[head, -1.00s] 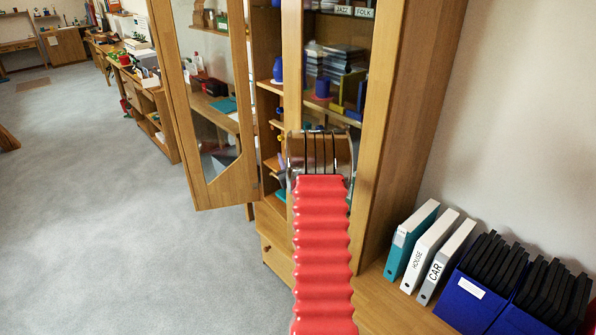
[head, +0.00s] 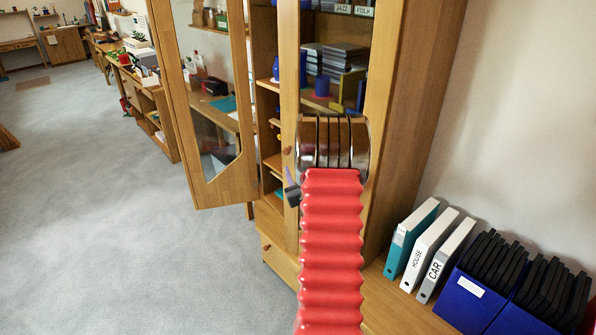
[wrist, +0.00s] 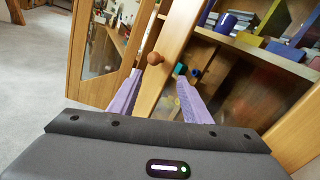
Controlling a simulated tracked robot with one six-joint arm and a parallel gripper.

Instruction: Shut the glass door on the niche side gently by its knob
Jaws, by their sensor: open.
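A wooden cabinet stands ahead with two glazed doors. The left glass door (head: 205,130) stands wide open towards me. The other door's wooden stile (head: 290,60) carries a round brown knob (head: 287,150); I cannot tell how far that door is open. In the wrist view the knob (wrist: 155,58) sticks out from the stile (wrist: 177,40). My gripper (wrist: 147,62) is open, its two lavender fingers spread to either side of the knob's line; contact is not clear. In the head view my arm hides most of the gripper, with a bit of finger showing left of it.
Shelves inside hold a blue mug (head: 321,87), boxes and discs. Binders (head: 412,240) and blue file boxes (head: 470,300) stand on a low wooden top at right. A wooden bench (head: 150,110) lies beyond the open door. The grey carpet (head: 100,220) at left is clear.

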